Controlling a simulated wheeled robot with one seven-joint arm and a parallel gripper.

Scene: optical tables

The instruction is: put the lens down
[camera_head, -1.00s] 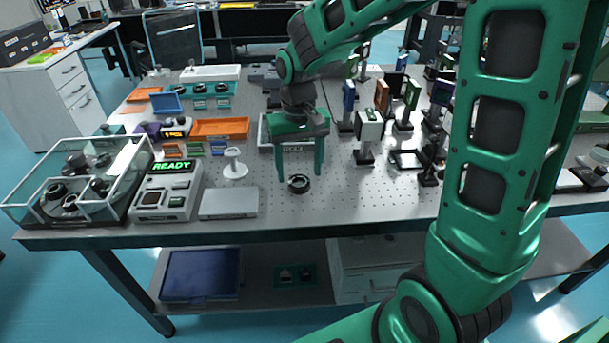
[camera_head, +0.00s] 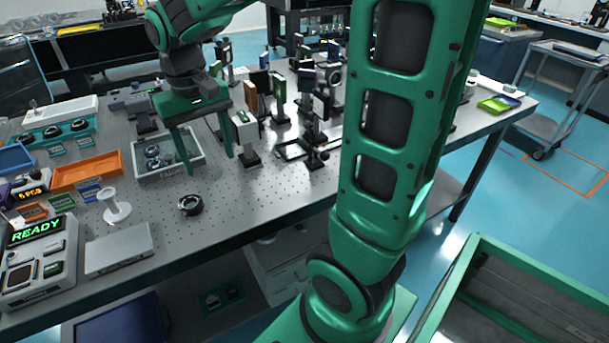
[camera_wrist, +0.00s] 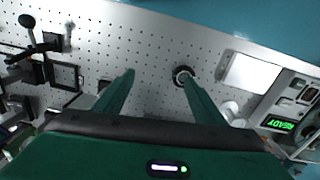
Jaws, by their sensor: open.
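The lens, a small black ring-shaped piece (camera_head: 190,205), lies flat on the perforated metal table top (camera_head: 255,190), apart from other objects. My gripper (camera_head: 210,163) is open and empty, pointing down above the table, behind and slightly right of the lens in the head view. In the wrist view the lens (camera_wrist: 183,76) shows beside the tip of the right finger, with bare table between the two fingers (camera_wrist: 158,76). No contact between finger and lens is visible in the head view.
A grey tray (camera_head: 142,178) with small parts stands behind my gripper. A white spool-like stand (camera_head: 117,211) and a flat grey box (camera_head: 118,249) are left of the lens. Mounted optics (camera_head: 246,133) stand to the right. The table is clear around the lens.

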